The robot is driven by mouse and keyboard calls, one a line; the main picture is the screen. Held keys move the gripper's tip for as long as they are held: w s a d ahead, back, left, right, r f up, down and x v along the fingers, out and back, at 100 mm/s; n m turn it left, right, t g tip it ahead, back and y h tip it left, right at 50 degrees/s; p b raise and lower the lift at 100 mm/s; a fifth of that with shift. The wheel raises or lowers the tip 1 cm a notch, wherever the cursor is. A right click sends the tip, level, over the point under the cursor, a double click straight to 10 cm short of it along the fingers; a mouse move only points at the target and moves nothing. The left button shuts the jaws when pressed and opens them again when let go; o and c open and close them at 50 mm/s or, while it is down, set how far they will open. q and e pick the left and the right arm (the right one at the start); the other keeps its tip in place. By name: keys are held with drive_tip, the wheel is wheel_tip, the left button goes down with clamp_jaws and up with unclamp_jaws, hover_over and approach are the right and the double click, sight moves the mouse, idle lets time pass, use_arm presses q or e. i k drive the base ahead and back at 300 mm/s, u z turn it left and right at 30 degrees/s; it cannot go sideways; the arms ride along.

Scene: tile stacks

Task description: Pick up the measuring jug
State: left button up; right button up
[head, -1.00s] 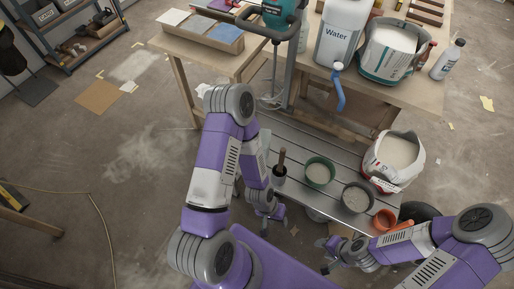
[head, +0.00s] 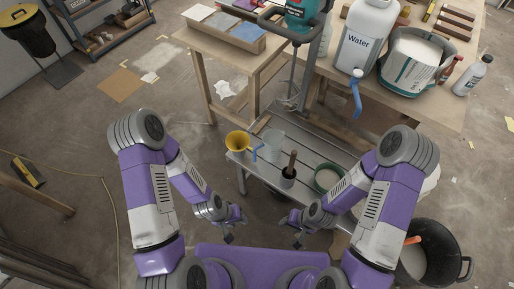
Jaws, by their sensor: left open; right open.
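A pale, see-through vessel (head: 273,143) with a blue handle on its left side, seemingly the measuring jug, stands on the low slatted bench (head: 312,143). Its handle points toward a yellow funnel-like vessel (head: 238,141) at the bench's left end. My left gripper (head: 236,229) is open and empty, in front of the bench and nearer to me than the jug. My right gripper (head: 291,232) is also open and empty, to the right of the left one. Both are apart from the jug.
A dark cup (head: 287,180) with a wooden-handled tool stands right of the jug, then a green bowl (head: 328,180) partly behind my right arm. A black bucket (head: 440,258) stands at lower right. A table (head: 443,107) with a water container (head: 366,38) stands behind.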

sight(272, 140)
drive_tip(key=u, duration=1.55)
drive_tip(key=i, duration=0.7)
drive_tip(key=z, duration=3)
